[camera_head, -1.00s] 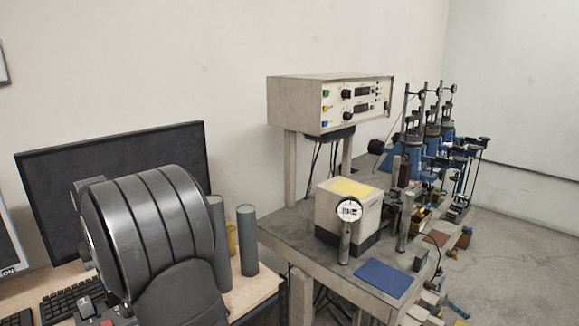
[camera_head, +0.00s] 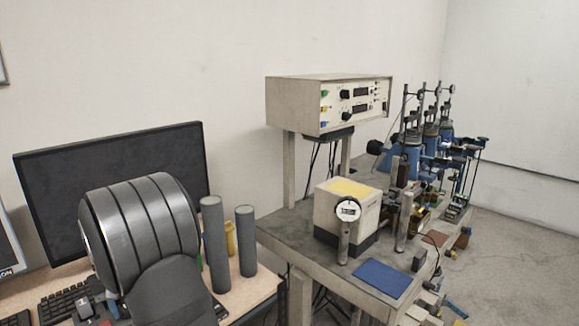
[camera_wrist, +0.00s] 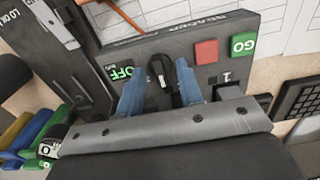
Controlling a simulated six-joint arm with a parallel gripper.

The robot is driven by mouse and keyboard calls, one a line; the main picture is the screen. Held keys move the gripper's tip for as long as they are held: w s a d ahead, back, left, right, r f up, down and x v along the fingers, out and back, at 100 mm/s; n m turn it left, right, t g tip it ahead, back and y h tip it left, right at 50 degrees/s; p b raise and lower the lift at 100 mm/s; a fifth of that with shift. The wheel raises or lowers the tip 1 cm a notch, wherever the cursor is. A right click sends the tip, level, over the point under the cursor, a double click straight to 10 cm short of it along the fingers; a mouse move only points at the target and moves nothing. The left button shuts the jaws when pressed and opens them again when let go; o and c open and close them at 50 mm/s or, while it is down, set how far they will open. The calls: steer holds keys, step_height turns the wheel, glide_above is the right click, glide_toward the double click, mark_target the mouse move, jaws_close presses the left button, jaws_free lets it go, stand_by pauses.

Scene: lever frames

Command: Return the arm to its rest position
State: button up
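My gripper (camera_wrist: 160,88) shows in the wrist view, with two blue fingers spread apart. It is open, and nothing is clamped in it. A dark panel (camera_wrist: 220,72) lies beyond the fingers. A black lever or knob (camera_wrist: 161,70) on the panel shows between the fingertips; I cannot tell how much gap lies between them. The panel has a green OFF label, a red button (camera_wrist: 206,51) and a green GO button (camera_wrist: 243,45).
In the head view a monitor (camera_head: 40,190), a keyboard (camera_head: 68,298) and grey cylinders (camera_head: 246,240) stand around my arm. A bench (camera_head: 340,262) with instruments is at right. In the wrist view a keypad (camera_wrist: 298,98) lies at right and coloured objects (camera_wrist: 30,135) at lower left.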

step_height(320, 180, up, 18)
step_height(320, 180, down, 18)
steer(key=shift+r, duration=0.2)
steer(key=shift+f, duration=0.3)
steer(key=n, duration=0.9)
steer(key=shift+r, duration=0.1)
step_height(320, 180, up, 9)
stand_by(2.4)
